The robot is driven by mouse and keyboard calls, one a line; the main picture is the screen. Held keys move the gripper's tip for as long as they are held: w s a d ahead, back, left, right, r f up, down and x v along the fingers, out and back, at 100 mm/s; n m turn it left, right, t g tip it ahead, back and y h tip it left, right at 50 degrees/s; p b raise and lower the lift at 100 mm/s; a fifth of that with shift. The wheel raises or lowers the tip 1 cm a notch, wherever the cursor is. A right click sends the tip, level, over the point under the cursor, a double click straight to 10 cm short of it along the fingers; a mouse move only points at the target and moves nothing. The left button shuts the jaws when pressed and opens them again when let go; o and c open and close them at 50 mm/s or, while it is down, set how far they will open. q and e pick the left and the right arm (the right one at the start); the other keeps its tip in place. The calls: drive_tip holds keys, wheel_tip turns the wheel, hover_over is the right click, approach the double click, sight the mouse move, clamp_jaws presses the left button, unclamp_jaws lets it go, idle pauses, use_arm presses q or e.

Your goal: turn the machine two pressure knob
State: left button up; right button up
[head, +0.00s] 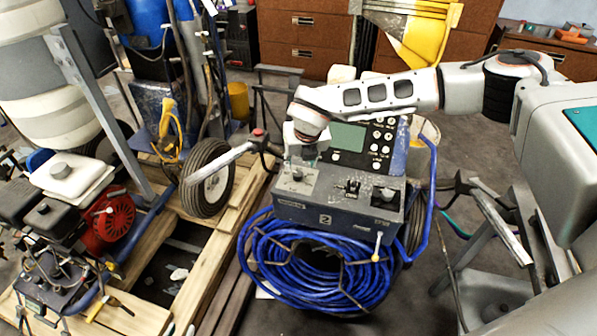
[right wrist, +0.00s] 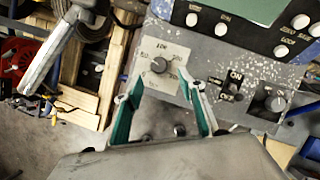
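Machine two (head: 325,221) is a grey control box marked "2", with a blue panel behind it. My right gripper (head: 304,154) reaches in from the right and points down just above this knob. In the right wrist view its green-lined fingers (right wrist: 160,92) are apart and empty, with the knob just beyond and between their tips. Contact is not visible. My left gripper is not in view.
An ON switch (right wrist: 233,84) and another knob (right wrist: 275,102) sit to the right of the numbered plate. A handlebar with a red button (head: 258,133) stands close left of the box. A blue hose coil (head: 262,262) hangs in front. Wooden pallets (head: 213,262) lie left.

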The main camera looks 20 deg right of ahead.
sight(298, 174)
drive_tip(key=x, duration=0.7)
drive_tip(key=shift+a+f, duration=0.1)
drive_tip(key=shift+f, duration=0.15)
drive_tip(key=c, duration=1.1)
